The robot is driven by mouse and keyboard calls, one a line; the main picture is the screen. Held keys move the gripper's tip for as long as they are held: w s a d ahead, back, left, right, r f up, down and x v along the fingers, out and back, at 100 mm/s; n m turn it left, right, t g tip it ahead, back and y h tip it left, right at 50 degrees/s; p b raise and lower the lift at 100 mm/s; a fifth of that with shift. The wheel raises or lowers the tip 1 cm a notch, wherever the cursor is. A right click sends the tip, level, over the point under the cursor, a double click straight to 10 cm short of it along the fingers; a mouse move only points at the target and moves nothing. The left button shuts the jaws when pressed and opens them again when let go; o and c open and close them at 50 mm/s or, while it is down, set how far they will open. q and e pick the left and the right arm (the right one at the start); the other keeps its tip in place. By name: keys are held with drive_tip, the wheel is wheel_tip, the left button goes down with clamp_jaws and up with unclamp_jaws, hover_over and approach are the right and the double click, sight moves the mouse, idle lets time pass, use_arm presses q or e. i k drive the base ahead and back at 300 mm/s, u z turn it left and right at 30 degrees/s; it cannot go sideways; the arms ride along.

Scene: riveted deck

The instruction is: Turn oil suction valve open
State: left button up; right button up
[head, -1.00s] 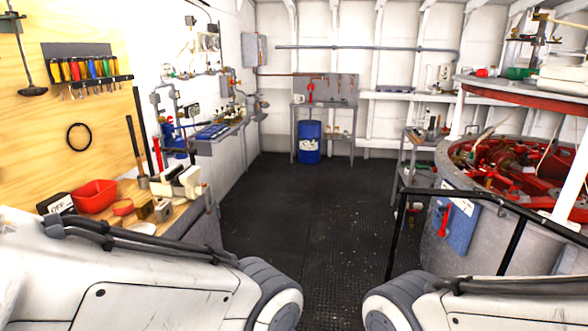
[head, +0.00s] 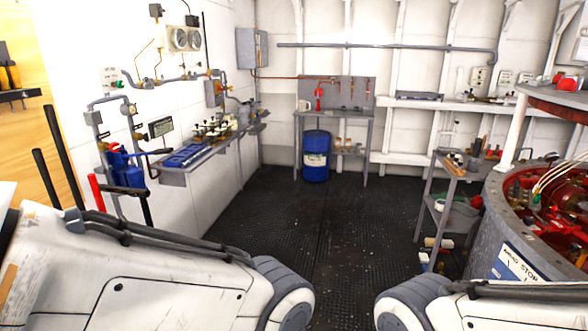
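I cannot tell for sure which fitting is the oil suction valve. A blue hand-pump-like unit (head: 124,168) stands at the near end of this pipework. A red handle-like fitting (head: 319,95) shows above the far bench. Both my grippers are out of view; only upper parts of my arms show at the bottom left and bottom right, well short of the pipework.
A narrow grey wall shelf (head: 172,178) carries small parts at the left. A blue drum (head: 316,158) stands under the far bench. A grey shelf stand (head: 425,205) and a large round machine (head: 482,212) bound the right. The dark floor (head: 310,225) between is clear.

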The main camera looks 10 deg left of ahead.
sight(115, 147)
drive_tip(key=i, duration=4)
drive_tip(key=u, duration=1.95)
drive_tip(key=k, duration=0.15)
drive_tip(key=u, duration=1)
drive_tip(key=i, duration=0.45)
